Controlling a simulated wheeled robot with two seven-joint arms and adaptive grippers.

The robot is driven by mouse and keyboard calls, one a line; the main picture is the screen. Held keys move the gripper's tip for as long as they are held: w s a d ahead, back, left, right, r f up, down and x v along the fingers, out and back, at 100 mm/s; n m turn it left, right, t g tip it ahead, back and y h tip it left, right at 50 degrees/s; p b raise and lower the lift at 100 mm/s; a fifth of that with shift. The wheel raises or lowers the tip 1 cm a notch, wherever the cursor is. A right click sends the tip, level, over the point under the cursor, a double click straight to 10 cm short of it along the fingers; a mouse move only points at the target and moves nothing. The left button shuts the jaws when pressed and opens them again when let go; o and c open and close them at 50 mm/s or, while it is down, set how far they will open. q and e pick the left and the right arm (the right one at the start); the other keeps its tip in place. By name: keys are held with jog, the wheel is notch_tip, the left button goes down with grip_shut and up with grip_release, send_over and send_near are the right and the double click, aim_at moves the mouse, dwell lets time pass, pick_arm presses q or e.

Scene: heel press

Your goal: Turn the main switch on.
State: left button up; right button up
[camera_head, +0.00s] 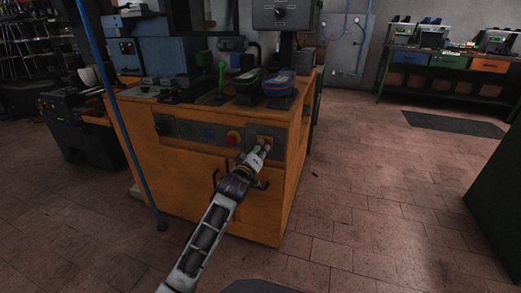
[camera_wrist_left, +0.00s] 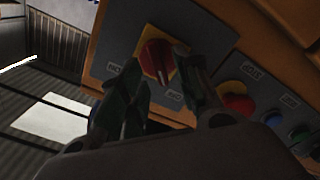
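The main switch is a red rotary knob (camera_wrist_left: 155,58) on a yellow square plate, set in a grey panel (camera_wrist_left: 109,45) in the left wrist view. Two small labels sit beside the plate; I cannot read them surely. The knob's handle points roughly toward the lower label. In the head view the switch's yellow plate (camera_head: 275,140) is at the right end of the orange machine's front, partly hidden by my gripper. My left gripper (camera_head: 263,148) is at the switch. In the wrist view its fingers (camera_wrist_left: 158,62) are apart, one on each side of the knob; contact is unclear. My right gripper is not in view.
A red button (camera_wrist_left: 237,101) on yellow, with blue (camera_wrist_left: 273,119) and green buttons, sits beside the switch on the orange machine (camera_head: 262,215). Shoe forms (camera_head: 279,84) stand on top. A blue pole (camera_head: 131,150) is at the left. Open floor (camera_head: 365,205) lies to the right.

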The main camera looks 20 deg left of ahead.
pick_arm(q)
jog(key=shift+w+b, duration=0.3)
jog(key=shift+w, duration=0.7)
grip_shut()
